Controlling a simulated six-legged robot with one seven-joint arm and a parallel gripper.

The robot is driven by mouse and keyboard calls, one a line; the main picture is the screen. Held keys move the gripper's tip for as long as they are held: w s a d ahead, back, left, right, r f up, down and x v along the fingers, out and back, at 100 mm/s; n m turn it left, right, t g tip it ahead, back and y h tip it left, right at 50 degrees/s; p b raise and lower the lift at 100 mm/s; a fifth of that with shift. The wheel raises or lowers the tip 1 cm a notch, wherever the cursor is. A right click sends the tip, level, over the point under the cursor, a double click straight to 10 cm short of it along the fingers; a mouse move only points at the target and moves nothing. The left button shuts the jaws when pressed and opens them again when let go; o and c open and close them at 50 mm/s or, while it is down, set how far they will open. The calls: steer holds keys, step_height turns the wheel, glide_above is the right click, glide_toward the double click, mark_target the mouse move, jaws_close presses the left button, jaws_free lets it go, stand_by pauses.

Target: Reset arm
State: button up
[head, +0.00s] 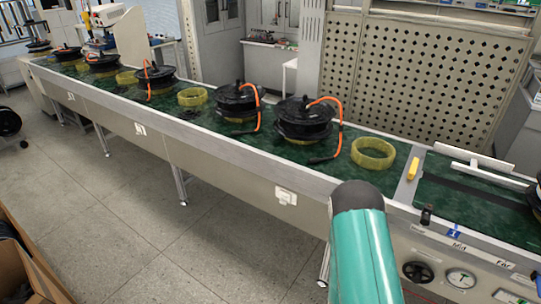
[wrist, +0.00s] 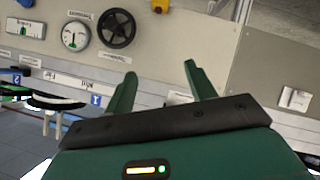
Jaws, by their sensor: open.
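My arm shows as a teal and black link at the lower middle of the head view; its gripper does not show there. In the wrist view my gripper (wrist: 158,80) is open, with two green fingers apart and nothing between them. The fingers are in front of the side panel of the conveyor bench, close to a black handwheel (wrist: 116,29) and a round gauge (wrist: 75,35). The wrist view looks tilted, with labels appearing upside down.
A long conveyor bench (head: 235,160) with a green top crosses the head view. A cardboard box (head: 35,262) stands lower left.

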steer(key=w+a+r+y, duration=0.2)
steer(key=w+a+r, duration=0.1)
steer(key=r, duration=0.4)
steer(key=w+a+r+y, duration=0.2)
steer(key=w+a+r, duration=0.15)
steer(key=r, duration=0.35)
steer(key=s+a+r+y, duration=0.1)
steer(key=a+r+y, duration=0.15)
steer(key=r, duration=0.45)
steer(key=s+a+r+y, duration=0.1)
steer(key=a+r, duration=0.3)
steer(key=r, duration=0.3)
steer(key=s+a+r+n+g+y, duration=0.15)
steer(key=s+a+r, duration=0.25)
steer(key=s+r, duration=0.7)
steer(key=s+r+n, duration=0.1)
steer(key=s+r, duration=0.2)
steer(key=s, duration=0.3)
steer(key=s+r+g, duration=0.1)
steer(key=s+r, duration=0.2)
steer(key=s, duration=0.4)
steer(key=shift+s+d+r+n+h, duration=0.15)
steer(key=shift+r+n+h, duration=0.15)
steer(key=shift+r+n, duration=0.05)
